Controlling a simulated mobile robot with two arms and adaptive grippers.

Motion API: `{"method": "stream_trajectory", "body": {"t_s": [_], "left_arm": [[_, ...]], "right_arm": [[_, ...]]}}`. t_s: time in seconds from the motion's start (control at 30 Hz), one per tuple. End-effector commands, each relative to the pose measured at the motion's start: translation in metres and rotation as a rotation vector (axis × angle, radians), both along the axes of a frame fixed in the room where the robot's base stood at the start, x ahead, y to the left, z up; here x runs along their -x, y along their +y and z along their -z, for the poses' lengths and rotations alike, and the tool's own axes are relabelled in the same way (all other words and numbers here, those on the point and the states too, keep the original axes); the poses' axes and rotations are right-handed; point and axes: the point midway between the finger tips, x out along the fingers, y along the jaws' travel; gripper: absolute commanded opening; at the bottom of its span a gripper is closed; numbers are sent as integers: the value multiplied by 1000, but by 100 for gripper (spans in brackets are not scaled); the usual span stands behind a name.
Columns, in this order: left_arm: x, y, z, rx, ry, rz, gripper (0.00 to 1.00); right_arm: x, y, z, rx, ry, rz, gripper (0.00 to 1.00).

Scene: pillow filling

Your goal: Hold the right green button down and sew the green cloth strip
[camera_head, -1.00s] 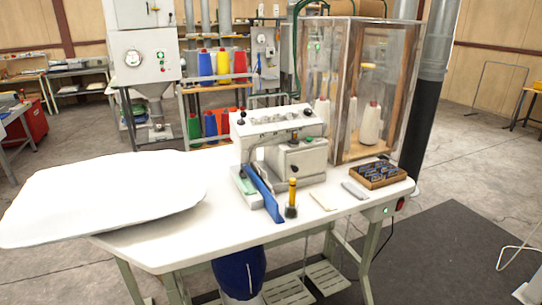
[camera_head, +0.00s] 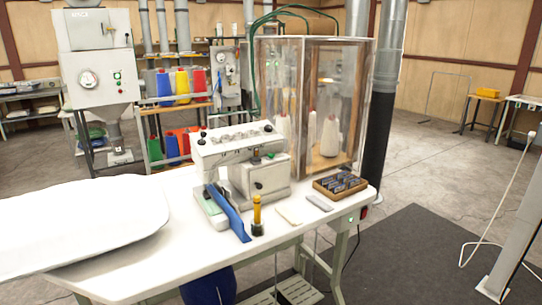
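The white sewing machine (camera_head: 240,150) stands on the white table (camera_head: 190,255). A pale green piece, perhaps the green cloth strip (camera_head: 211,207), lies at the left of its base, partly hidden by a blue strip (camera_head: 228,212) that slants down toward the front. A small green spot, perhaps a button or lamp (camera_head: 350,219), shows on the table's right front edge, beside a dark red switch (camera_head: 364,212). Another green button (camera_head: 118,75) shows on the grey cabinet at the back left. Neither of my grippers is in view.
A white pillow (camera_head: 80,222) covers the table's left side. A clear-walled case (camera_head: 270,90) with white cones stands behind. Floor on the right is mostly open.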

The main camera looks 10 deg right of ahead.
Motion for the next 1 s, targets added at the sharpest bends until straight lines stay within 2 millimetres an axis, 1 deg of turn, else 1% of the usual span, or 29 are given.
{"method": "stream_trajectory", "body": {"t_s": [0.13,0.17,0.3,0.4,1.0], "left_arm": [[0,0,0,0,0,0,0],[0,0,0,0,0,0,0],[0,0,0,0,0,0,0],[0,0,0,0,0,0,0],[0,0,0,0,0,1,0]], "right_arm": [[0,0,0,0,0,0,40],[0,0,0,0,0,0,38],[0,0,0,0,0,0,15],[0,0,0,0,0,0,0],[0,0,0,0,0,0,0]]}}
